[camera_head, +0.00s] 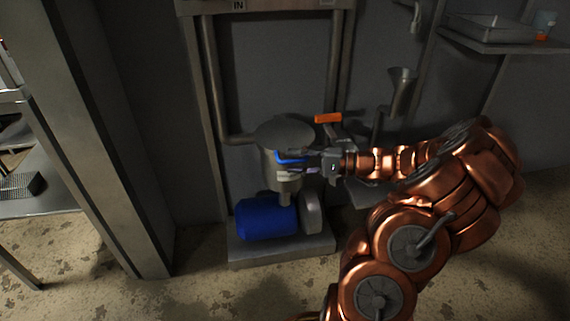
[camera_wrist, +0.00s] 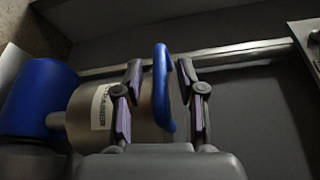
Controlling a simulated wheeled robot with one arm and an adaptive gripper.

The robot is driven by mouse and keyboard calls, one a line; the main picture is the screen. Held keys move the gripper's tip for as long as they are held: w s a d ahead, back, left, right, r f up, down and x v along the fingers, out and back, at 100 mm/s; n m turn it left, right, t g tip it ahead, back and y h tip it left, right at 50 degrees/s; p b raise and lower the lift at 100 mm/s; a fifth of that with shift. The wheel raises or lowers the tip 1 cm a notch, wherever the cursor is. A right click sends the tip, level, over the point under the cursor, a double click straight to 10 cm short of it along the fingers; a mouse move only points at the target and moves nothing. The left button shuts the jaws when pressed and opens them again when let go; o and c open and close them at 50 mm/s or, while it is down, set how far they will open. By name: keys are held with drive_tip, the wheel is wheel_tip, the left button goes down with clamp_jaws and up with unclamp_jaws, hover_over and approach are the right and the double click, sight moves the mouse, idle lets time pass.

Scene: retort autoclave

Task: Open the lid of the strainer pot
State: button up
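The grey metal strainer pot (camera_head: 282,180) stands above a blue motor, with a wide, round grey lid (camera_head: 285,132) on top that looks shut. In the wrist view the pot (camera_wrist: 112,112) lies sideways and bears a white label. A blue handle (camera_head: 290,158) is at the pot's upper side, just below the lid; it also shows in the wrist view (camera_wrist: 162,85). My gripper (camera_head: 312,162) reaches in from the right at handle height. In the wrist view my gripper (camera_wrist: 160,98) is open, with the handle between its fingers and gaps on both sides.
The blue motor (camera_head: 265,216) sits on a low grey plinth (camera_head: 280,250). An orange lever (camera_head: 328,118) is just right of the lid, above my gripper. Metal pipes (camera_head: 212,80) rise behind the pot. A funnel (camera_head: 400,90) stands at right. A thick post (camera_head: 95,140) stands at left.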

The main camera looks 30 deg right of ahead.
sight(289, 161)
drive_tip(key=shift+b+x, duration=0.35)
drive_tip(key=shift+x, duration=1.15)
clamp_jaws()
drive_tip(key=shift+f, duration=0.1)
drive_tip(key=shift+f, duration=0.1)
